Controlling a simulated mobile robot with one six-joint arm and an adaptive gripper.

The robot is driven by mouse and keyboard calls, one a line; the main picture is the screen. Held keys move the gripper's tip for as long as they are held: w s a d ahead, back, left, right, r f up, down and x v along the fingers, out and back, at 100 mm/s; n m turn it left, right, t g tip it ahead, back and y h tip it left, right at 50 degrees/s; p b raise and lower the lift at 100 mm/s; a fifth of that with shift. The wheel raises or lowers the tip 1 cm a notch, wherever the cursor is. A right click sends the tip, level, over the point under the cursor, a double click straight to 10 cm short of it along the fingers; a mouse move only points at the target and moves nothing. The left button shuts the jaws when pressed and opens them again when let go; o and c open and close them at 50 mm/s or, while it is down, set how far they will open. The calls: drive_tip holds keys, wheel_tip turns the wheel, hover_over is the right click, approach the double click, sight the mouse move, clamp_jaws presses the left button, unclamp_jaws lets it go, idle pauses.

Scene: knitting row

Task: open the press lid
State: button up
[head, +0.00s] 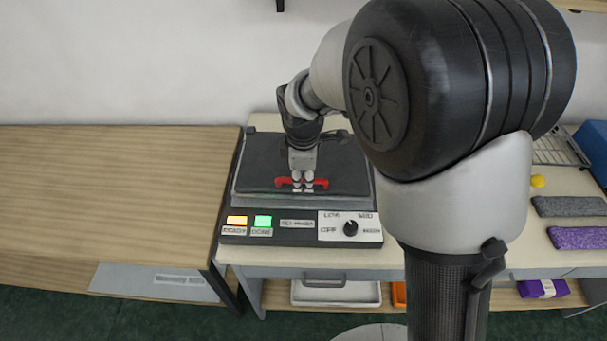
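The press (230,205) stands on the light table, with a dark grey lid (258,160) lying down flat on it. A red handle (318,184) is at the lid's front edge. My gripper (302,186) points down at the middle of the red handle, with its fingertips at the bar. Whether the fingers are closed around it or only touching it cannot be told. The front panel has a lit yellow light (236,220), a lit green light (263,221) and a black knob (351,229).
A wooden table (110,190) with a clear top adjoins on the left. To the right lie a grey cloth (568,207), a purple cloth (580,238), a yellow ball (537,181), a wire rack (560,150) and a blue bin (594,148). A white tray (335,294) sits on the shelf below.

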clamp_jaws()
idle(0.4)
